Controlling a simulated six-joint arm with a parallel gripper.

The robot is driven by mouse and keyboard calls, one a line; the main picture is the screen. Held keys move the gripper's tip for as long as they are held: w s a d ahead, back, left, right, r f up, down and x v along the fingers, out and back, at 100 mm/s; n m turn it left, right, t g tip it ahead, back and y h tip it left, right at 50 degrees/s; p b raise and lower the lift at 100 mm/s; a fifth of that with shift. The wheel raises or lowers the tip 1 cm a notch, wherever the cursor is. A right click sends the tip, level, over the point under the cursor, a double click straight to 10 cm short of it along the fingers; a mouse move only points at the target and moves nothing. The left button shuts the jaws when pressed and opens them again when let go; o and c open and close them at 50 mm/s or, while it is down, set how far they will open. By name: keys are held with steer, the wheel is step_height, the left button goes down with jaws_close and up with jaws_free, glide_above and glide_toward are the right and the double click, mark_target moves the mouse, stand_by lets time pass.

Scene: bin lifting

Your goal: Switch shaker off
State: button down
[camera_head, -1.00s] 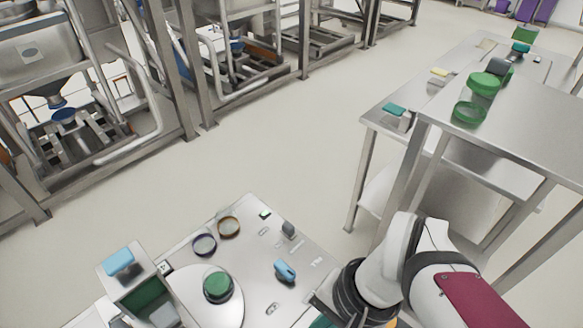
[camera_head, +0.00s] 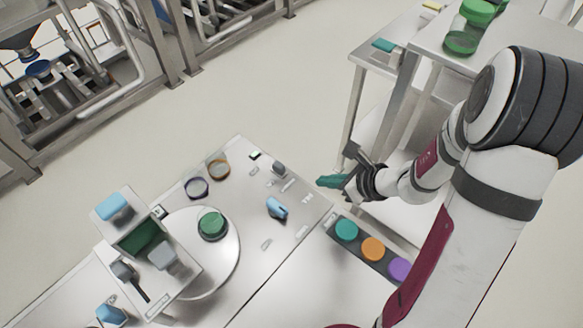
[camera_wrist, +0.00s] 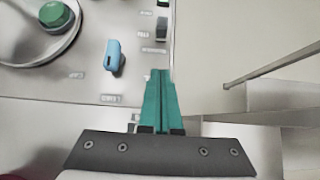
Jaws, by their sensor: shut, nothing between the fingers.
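The control panel (camera_head: 255,275) holds a blue switch (camera_head: 277,207) and a smaller dark grey switch (camera_head: 279,168) near its right edge. Both also show in the wrist view, the blue switch (camera_wrist: 114,57) left of the fingertips and the grey one (camera_wrist: 161,27) ahead of them. The printed labels are too small to read, so I cannot tell which switch is the shaker's. My gripper (camera_head: 322,181) has teal fingers; it is shut and empty by the panel's right edge, touching neither switch. Its closed fingers fill the middle of the wrist view (camera_wrist: 158,75).
A green round knob or lid (camera_head: 212,224) sits on a white disc at left. A box with a blue handle (camera_head: 114,207) stands beyond it. Teal, orange and purple buttons (camera_head: 373,249) lie right of the panel. A metal table with a green jar (camera_head: 462,38) stands at the back right.

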mark_target(277, 163)
steer(key=x, duration=0.9)
steer(key=shift+a+f, duration=0.1)
steer(key=shift+w+a, duration=1.35)
steer(key=shift+w+a, duration=1.8)
steer(key=shift+w, duration=0.05)
steer(key=s+d, duration=0.3)
steer(key=shift+s+d+r, duration=0.15)
steer(key=shift+d+r, duration=0.1)
steer(key=v, duration=0.9)
steer(key=shift+s+r, duration=0.15)
steer(key=shift+r, duration=0.05)
